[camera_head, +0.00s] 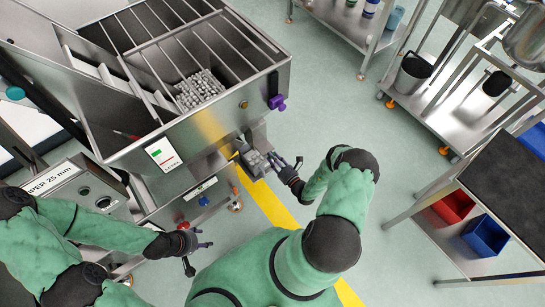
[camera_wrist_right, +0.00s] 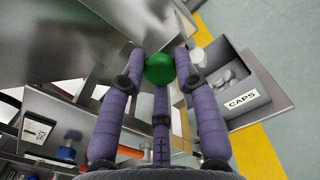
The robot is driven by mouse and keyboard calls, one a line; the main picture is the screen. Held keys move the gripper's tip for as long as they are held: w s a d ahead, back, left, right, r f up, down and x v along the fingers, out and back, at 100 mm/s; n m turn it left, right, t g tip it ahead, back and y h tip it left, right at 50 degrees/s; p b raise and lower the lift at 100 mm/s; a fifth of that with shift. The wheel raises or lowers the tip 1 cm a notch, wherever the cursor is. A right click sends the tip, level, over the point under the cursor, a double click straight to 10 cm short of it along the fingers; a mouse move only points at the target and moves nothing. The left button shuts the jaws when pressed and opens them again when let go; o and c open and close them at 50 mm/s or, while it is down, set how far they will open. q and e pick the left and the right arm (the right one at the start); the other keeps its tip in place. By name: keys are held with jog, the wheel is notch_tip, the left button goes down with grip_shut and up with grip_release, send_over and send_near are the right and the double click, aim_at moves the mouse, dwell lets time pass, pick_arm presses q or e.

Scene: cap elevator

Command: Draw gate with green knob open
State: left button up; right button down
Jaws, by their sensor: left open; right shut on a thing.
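The green knob (camera_wrist_right: 160,68) sits between the fingers of my right gripper (camera_wrist_right: 158,75) in the right wrist view, in front of a grey metal surface. The right gripper is shut on it. In the head view my right gripper (camera_head: 284,168) is beside the lower right side of the metal hopper (camera_head: 130,153), and the knob is not visible there. The gate itself is hard to make out from the surrounding metal. My left gripper (camera_head: 197,240) is open and empty, in front of the machine near a red knob (camera_head: 183,226).
A box labelled CAPS (camera_wrist_right: 240,101) stands just right of the knob, with pale pieces inside. The hopper holds a pile of grey caps (camera_head: 198,90). A purple part (camera_head: 278,102) is on its right side. A cart (camera_head: 455,105) and a table (camera_head: 515,160) stand right; floor between is clear.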

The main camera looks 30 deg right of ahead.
jog(key=c, duration=0.9)
grip_release()
jog(key=s+d, duration=0.1)
jog(key=s, duration=1.1)
